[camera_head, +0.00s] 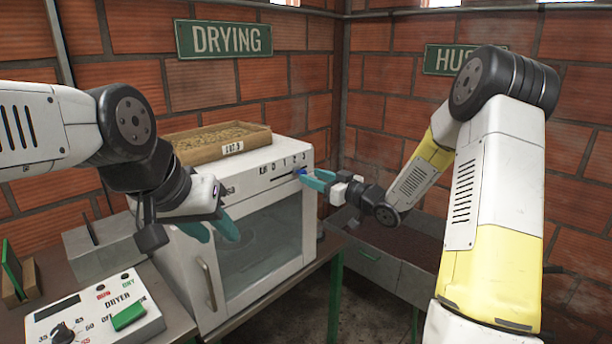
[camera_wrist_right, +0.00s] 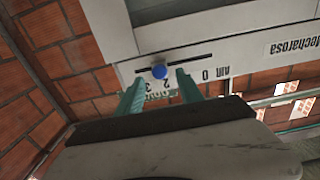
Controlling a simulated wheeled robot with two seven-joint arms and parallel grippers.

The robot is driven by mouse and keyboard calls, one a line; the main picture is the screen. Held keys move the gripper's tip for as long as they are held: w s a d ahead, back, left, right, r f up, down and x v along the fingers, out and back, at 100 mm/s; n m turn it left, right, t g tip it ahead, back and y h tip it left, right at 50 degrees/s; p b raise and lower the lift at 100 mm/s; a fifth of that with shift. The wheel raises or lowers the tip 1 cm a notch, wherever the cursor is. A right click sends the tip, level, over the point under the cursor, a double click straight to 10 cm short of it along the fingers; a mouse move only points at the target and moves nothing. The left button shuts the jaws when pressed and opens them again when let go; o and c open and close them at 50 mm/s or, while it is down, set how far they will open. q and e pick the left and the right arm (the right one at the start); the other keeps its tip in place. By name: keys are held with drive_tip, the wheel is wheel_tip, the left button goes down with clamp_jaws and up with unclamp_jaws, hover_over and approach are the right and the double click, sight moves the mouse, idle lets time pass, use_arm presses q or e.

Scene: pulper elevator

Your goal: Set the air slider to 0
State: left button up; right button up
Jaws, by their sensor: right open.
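The air slider is a blue round knob (camera_wrist_right: 159,70) on a dark slot in the white dryer's (camera_head: 308,225) upper front panel. In the wrist view the knob sits toward the slot's left end, away from the "0" mark on the right. In the head view the knob (camera_head: 299,171) is near the "3" end. My right gripper (camera_head: 306,180) is open at the panel; in the wrist view its teal fingertips (camera_wrist_right: 159,80) lie on either side of the knob, contact unclear. My left gripper (camera_head: 212,231) is open and empty before the dryer's left front.
A wooden tray (camera_head: 190,153) of grains lies on top of the dryer. A control box (camera_head: 95,315) with a dial and green switch is at lower left. A metal bin (camera_head: 375,262) stands at right. Brick walls close the corner behind.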

sight(305, 173)
drive_tip(key=shift+x, duration=1.65)
drive_tip(key=shift+c, duration=0.4)
clamp_jaws()
